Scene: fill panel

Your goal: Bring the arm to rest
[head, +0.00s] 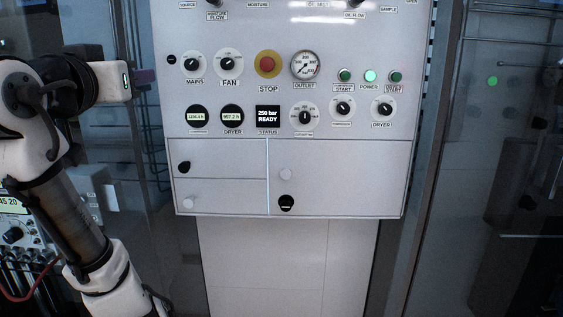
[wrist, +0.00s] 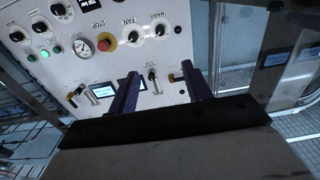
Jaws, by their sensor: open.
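My gripper (head: 146,77) is at the left edge of the fill panel (head: 220,205) in the head view, with its dark purple fingers partly hidden behind the white gripper body. In the wrist view my gripper (wrist: 162,88) shows two purple fingers spread apart with nothing between them. The panel face lies beyond the fingers, tilted in that view. I cannot tell the exact gap between fingers and panel. My arm is bent at the left of the head view.
The panel carries MAINS (head: 193,64) and FAN (head: 229,64) knobs, a red STOP button (head: 267,66) and an outlet gauge (head: 305,66). A status display (head: 268,117) reads 250 bar READY. The POWER lamp (head: 370,76) is lit. An instrument (head: 14,232) stands at lower left.

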